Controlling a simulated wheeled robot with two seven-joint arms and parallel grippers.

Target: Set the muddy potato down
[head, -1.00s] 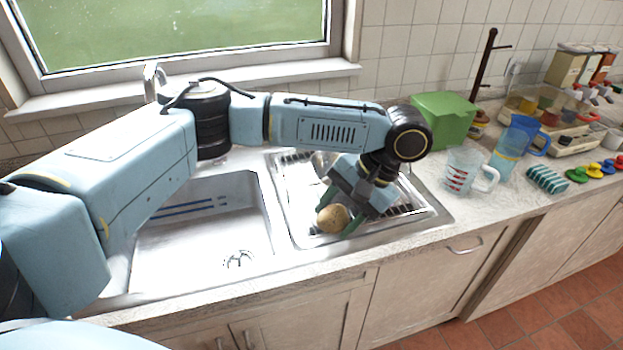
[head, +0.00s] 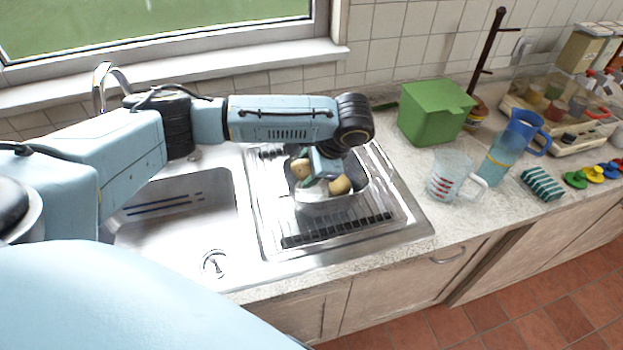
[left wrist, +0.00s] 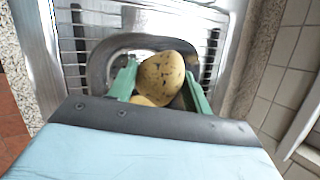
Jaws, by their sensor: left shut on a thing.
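My left gripper (head: 311,176) is shut on the muddy potato (head: 301,170), a tan one with dark specks. The left wrist view shows this potato (left wrist: 163,76) between the green fingers. It is at the left part of a shiny metal bowl (head: 325,203); I cannot tell whether it touches the bowl. A second potato (head: 340,185) lies in the bowl at the right, beside the gripper. It shows only partly below the held one in the left wrist view (left wrist: 142,101). My right gripper is not in view.
The bowl stands on the ribbed metal drainboard (head: 290,241), right of the empty sink (head: 178,230). On the counter to the right are a green box (head: 432,112), a measuring jug (head: 452,178), a blue pitcher (head: 510,145) and a striped sponge (head: 542,184).

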